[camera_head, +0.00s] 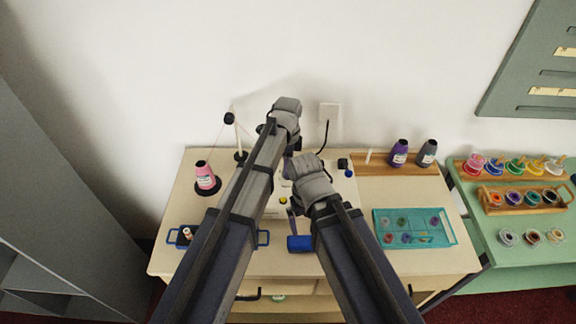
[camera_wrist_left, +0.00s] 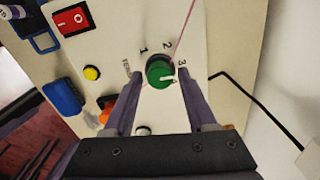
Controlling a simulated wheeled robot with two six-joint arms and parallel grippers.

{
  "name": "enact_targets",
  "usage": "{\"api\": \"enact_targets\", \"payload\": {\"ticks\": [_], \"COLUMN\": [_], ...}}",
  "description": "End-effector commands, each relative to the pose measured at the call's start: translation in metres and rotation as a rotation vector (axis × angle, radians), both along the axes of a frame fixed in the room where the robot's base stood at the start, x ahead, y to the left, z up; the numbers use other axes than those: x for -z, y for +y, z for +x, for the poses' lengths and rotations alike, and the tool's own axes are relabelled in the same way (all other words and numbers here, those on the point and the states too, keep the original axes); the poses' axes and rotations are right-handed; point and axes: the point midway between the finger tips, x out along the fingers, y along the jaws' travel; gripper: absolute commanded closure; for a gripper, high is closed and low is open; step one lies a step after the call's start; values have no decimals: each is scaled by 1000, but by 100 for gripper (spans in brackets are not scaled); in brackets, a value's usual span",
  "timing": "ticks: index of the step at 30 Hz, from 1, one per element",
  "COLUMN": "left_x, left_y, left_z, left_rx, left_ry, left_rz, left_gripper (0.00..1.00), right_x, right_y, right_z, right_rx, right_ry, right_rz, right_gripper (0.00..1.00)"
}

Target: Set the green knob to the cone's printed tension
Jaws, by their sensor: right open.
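The green knob (camera_wrist_left: 160,73) sits on a pale panel (camera_wrist_left: 115,30) printed with 1, 2 and 3, seen in the left wrist view. Its white pointer line faces the 3 side. My left gripper (camera_wrist_left: 161,76) has its purple fingers on both sides of the knob, apart, with narrow gaps. In the head view my left arm hides the knob. The pink cone (camera_head: 205,175) stands upright on a dark base at the left; its print is too small to read. My right gripper (camera_head: 292,220) is open near a blue block (camera_head: 300,244) at the panel's front.
A red switch (camera_wrist_left: 72,19) and yellow button (camera_wrist_left: 91,73) lie near the knob. A teal tray (camera_head: 447,238) with several small discs is at the right. Purple (camera_head: 398,153) and grey (camera_head: 427,154) cones stand behind. A green table (camera_head: 480,255) adjoins at right.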

Motion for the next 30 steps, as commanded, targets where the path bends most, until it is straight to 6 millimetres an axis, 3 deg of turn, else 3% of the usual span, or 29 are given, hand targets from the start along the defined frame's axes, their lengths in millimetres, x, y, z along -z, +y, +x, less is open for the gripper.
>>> {"api": "enact_targets", "payload": {"ticks": [1, 15, 30], "left_x": [0, 0, 0], "left_y": [0, 0, 0], "left_z": [0, 0, 0], "left_rx": [0, 0, -85], "left_ry": [0, 0, 2], "left_rz": [0, 0, 1], "left_gripper": [50, 100, 100], "right_x": [0, 0, 0], "right_y": [0, 0, 0], "right_z": [0, 0, 0], "right_rx": [0, 0, 0], "right_ry": [0, 0, 0], "right_rz": [0, 0, 0], "right_gripper": [0, 0, 0]}}
